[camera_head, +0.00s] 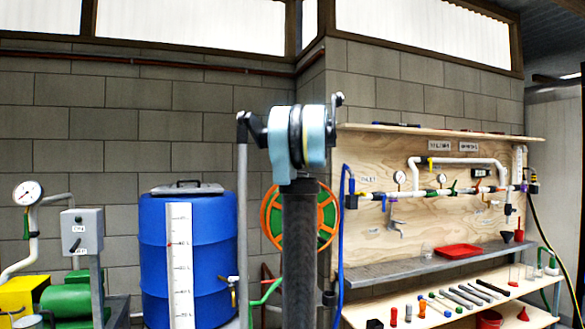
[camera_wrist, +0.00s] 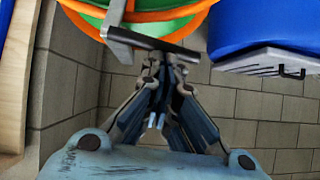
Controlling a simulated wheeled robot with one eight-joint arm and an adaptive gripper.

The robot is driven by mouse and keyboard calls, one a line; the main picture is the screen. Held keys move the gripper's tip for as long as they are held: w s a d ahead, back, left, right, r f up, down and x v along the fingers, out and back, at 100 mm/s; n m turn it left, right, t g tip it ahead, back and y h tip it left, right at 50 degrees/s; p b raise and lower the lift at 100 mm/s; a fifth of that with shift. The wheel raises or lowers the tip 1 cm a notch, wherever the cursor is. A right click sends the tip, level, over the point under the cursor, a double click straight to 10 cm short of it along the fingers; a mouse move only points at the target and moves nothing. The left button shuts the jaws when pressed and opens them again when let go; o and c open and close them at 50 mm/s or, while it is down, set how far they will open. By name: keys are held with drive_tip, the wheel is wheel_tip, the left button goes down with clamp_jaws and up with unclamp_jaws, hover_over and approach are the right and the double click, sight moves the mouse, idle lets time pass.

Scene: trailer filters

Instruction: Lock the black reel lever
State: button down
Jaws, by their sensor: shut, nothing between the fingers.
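The hose reel (camera_head: 270,222), with an orange rim and green inside, stands low against the block wall behind my arm. Its rim also shows at the top of the wrist view (camera_wrist: 90,27). A dark bar (camera_wrist: 140,42) on a grey bracket crosses in front of the reel there; I cannot tell for sure whether it is the black reel lever. My gripper (camera_wrist: 165,62) is shut and empty, its tips close to the bar. Whether they touch it is unclear. In the head view my arm hides the gripper and part of the reel.
A blue barrel (camera_head: 215,250) with a level scale stands left of the reel. A plywood workbench (camera_head: 380,215) with pipes and a grey shelf (camera_head: 400,268) is on the right. A green pump (camera_head: 70,303) and grey switch box (camera_head: 82,231) are at far left.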

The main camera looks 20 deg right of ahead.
drive_tip(key=shift+d, duration=0.65)
drive_tip(key=w+r+v, duration=0.1)
drive_tip(key=r+v, duration=0.1)
drive_tip(key=v, duration=1)
drive_tip(key=shift+d+r, duration=0.2)
drive_tip(key=shift+d, duration=0.15)
